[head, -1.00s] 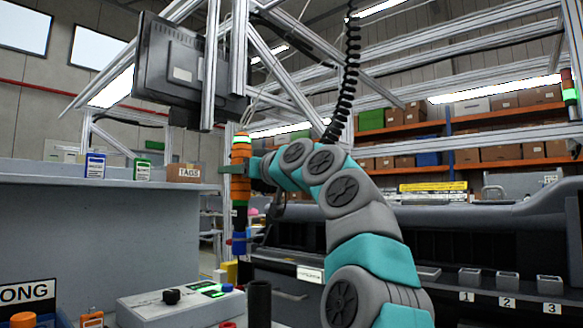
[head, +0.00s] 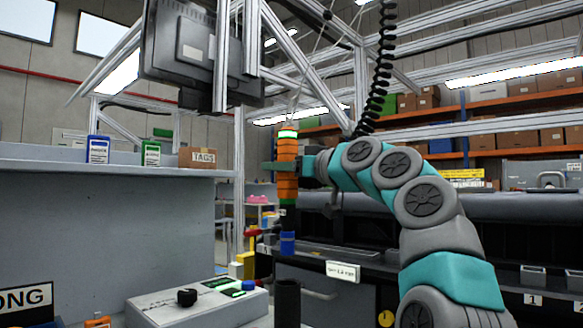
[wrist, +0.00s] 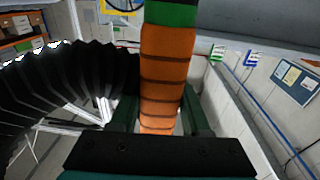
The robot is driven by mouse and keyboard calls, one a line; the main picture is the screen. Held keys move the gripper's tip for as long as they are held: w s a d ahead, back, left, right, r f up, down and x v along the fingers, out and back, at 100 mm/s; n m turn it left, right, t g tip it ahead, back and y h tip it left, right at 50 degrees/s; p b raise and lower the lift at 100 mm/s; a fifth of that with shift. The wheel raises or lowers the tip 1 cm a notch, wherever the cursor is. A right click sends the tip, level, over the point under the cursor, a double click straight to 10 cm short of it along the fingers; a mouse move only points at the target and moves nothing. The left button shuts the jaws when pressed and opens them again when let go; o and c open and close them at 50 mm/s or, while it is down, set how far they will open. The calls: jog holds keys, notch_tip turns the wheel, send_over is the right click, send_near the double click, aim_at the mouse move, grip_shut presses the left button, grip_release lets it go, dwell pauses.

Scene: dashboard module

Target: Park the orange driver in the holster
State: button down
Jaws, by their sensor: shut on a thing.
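The orange driver (head: 287,187) hangs upright in my gripper (head: 286,168), with a lit green band at its top and a blue part (head: 287,243) at its lower end. My gripper is shut around the ribbed orange body. In the wrist view the driver's orange body (wrist: 166,75) stands between the dark green fingers (wrist: 160,118). A dark upright tube (head: 287,303), which looks like the holster, stands at the bottom of the head view. The driver's lower end appears straight above it in the picture, with a gap; I cannot tell the depth between them.
A white control box (head: 200,303) with a black knob stands left of the tube. A grey panel with a shelf (head: 115,170) rises at the left. A coiled black cable (head: 380,75) hangs above my arm. Numbered small holders (head: 533,278) sit at the right.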

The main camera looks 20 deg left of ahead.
aim_at(282, 243)
dwell(0.3)
notch_tip(282, 243, down, 16)
jog(key=b, duration=1.6)
dwell(0.7)
jog(key=shift+f+b, duration=0.15)
jog(key=shift+b, duration=0.15)
dwell(0.8)
jog(key=shift+c, duration=1.5)
grip_release()
jog(key=shift+d, duration=0.1)
jog(key=b+v, duration=0.3)
jog(key=v, duration=0.4)
jog(key=shift+s+d, duration=0.1)
jog(key=shift+s, duration=0.05)
jog(key=shift+d, duration=0.1)
